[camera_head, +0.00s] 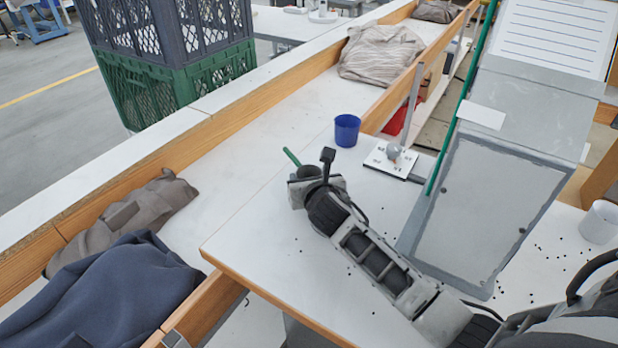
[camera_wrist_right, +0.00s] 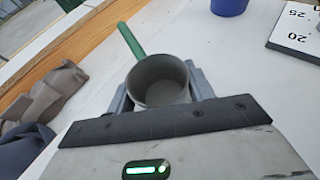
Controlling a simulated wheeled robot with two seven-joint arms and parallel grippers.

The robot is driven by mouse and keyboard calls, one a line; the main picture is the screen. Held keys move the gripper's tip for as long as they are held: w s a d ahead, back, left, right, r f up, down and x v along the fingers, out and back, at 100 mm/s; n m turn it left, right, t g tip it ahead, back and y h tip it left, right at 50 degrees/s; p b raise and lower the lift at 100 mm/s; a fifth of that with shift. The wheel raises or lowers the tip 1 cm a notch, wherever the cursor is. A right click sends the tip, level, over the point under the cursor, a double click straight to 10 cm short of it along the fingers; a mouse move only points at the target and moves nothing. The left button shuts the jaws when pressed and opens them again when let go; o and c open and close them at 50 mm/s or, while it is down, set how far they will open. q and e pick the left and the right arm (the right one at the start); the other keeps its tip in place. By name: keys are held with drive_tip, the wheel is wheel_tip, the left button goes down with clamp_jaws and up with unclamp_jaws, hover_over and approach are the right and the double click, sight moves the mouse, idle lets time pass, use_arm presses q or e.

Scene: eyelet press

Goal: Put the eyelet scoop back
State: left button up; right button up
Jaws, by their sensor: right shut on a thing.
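The eyelet scoop (camera_wrist_right: 162,82) is a grey round cup with a green handle that points up and left in the right wrist view. In the head view its green handle (camera_head: 291,156) sticks out past my right gripper (camera_head: 304,180). My right gripper is shut on the cup, with a finger on each side of it. The inside of the cup looks empty. The scoop is over the white table (camera_head: 255,235); I cannot tell whether it touches the top. My left gripper is not in view.
A blue cup (camera_head: 347,130) and a white plate with a knob (camera_head: 391,160) stand behind. A grey sloped panel (camera_head: 475,205) is at right, beside a white cup (camera_head: 600,222). Small dark bits are scattered on the table. Cloths (camera_head: 125,285) lie at left.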

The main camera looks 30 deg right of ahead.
drive_tip(key=shift+f, duration=0.1)
drive_tip(key=o, duration=1)
drive_tip(key=shift+s+r, duration=0.1)
drive_tip(key=shift+r, duration=0.1)
drive_tip(key=v, duration=1.1)
drive_tip(key=shift+s+a+r+p, duration=0.1)
drive_tip(key=shift+s+a+p, duration=0.1)
drive_tip(key=shift+s+p, duration=0.2)
